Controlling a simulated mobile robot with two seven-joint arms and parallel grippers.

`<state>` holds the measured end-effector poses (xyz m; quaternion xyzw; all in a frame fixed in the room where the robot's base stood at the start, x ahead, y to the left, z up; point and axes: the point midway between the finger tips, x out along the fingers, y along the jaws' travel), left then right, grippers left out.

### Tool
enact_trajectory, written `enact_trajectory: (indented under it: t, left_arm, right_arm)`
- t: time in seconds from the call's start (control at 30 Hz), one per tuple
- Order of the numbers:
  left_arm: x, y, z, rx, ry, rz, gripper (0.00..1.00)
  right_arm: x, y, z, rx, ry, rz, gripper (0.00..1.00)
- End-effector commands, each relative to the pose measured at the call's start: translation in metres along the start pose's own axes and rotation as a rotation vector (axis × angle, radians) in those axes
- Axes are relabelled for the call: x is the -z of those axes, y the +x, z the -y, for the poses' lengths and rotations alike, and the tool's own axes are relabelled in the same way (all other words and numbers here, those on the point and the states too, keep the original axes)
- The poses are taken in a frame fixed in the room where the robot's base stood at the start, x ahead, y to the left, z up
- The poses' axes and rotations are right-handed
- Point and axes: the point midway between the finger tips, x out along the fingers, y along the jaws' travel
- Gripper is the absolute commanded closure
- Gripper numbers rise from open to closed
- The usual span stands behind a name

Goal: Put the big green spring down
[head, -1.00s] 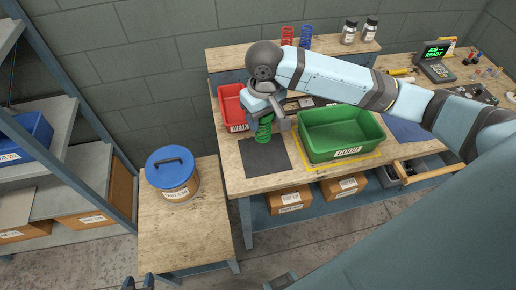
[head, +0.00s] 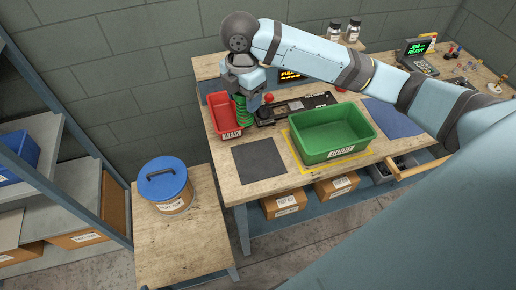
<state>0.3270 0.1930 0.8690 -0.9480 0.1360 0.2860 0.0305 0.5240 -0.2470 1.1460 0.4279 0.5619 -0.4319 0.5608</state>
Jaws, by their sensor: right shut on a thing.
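The big green spring (head: 241,109) hangs upright below my right gripper (head: 241,95), which is shut on its upper part. The spring is in front of the right side of the red bin (head: 221,127); I cannot tell whether it touches the bin or the bench. A dark square mat (head: 259,164) lies bare on the bench in front. The green bin (head: 331,142) stands to the right inside a yellow outline. My left gripper is not in view.
A black device with a red knob (head: 297,108) sits just right of the spring. A blue-lidded bucket (head: 166,185) stands on a low side table (head: 190,236). A blue mat (head: 392,117) lies right of the green bin. Jars (head: 353,30) stand at the back.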

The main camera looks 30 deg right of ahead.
Motion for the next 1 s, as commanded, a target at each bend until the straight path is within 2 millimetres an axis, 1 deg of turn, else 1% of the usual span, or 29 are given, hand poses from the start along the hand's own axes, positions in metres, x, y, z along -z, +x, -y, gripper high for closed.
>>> enact_trajectory:
  t: [0.07, 0.17, 0.27, 0.6, 0.7, 0.8, 1.0]
  left_arm:
    - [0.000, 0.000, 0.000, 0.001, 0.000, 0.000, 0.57]
    - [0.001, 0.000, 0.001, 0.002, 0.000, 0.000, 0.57]
    - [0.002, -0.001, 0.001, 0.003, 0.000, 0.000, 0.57]
    - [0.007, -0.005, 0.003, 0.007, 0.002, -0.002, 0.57]
    - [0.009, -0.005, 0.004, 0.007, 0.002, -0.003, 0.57]
    - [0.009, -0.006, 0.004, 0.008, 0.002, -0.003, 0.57]
    - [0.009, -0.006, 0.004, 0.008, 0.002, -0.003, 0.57]
  right_arm:
    - [0.000, -0.001, -0.001, -0.001, -0.043, 0.000, 0.74]
    - [0.000, 0.005, -0.001, 0.002, -0.071, -0.001, 0.74]
    - [0.000, 0.025, 0.000, 0.006, -0.075, -0.001, 0.74]
    - [0.000, 0.115, -0.001, 0.005, -0.074, -0.002, 0.74]
    - [0.000, 0.135, -0.001, 0.002, -0.073, -0.001, 0.74]
    - [0.000, 0.149, -0.002, 0.001, -0.074, 0.000, 0.74]
    - [0.000, 0.162, -0.002, 0.001, -0.073, -0.001, 0.74]
